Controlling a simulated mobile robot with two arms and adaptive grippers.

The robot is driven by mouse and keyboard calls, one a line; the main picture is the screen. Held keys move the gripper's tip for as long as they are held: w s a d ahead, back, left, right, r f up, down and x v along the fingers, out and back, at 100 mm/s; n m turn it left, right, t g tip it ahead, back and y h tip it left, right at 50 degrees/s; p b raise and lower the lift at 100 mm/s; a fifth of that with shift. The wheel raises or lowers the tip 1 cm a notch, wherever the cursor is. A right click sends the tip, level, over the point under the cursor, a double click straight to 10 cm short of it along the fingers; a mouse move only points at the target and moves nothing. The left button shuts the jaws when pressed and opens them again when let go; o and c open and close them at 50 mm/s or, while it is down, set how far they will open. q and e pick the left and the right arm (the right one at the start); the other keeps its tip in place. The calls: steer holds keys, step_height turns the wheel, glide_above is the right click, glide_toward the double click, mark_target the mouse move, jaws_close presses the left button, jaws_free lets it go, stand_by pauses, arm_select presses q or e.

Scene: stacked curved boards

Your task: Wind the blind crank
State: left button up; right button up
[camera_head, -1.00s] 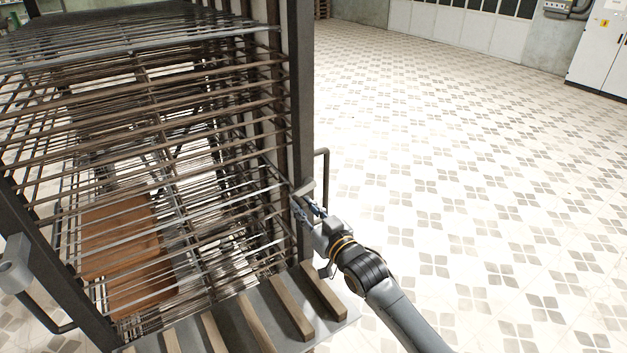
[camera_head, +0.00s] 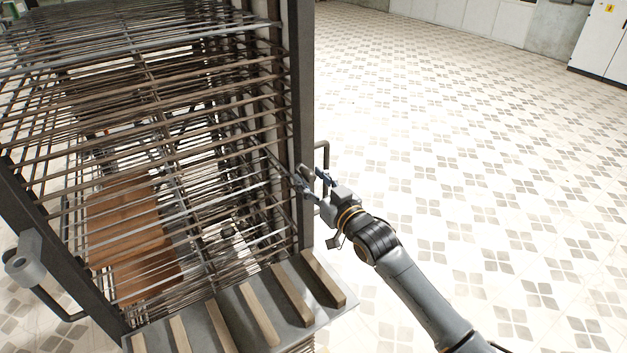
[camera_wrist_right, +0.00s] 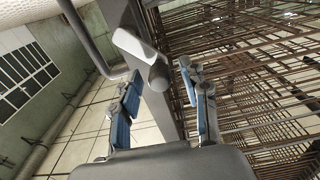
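The dark metal rack (camera_head: 302,90) fills the left of the head view. On its right post is a bent dark bar (camera_head: 326,158), with a small grey block (camera_head: 306,171) beside it. The wrist view shows this bent bar (camera_wrist_right: 84,38) and the grey block with a rounded end (camera_wrist_right: 139,46). I cannot tell which part is the crank. My right gripper (camera_head: 317,184) is close to the block, its blue-padded fingers spread. In the wrist view the right gripper (camera_wrist_right: 163,100) is open and empty, the block's rounded end lying between and beyond the fingers. My left gripper is out of view.
Brown boards (camera_head: 130,235) lie inside the rack behind many thin rods. A slatted ledge (camera_head: 262,318) juts out at its front. A similar grey fitting (camera_head: 25,262) sits on the left post. Tiled floor (camera_head: 450,130) is open at right; a white cabinet (camera_head: 606,40) stands far back.

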steer(key=v, duration=0.7)
stand_by(0.4)
steer(key=shift+f, duration=0.1)
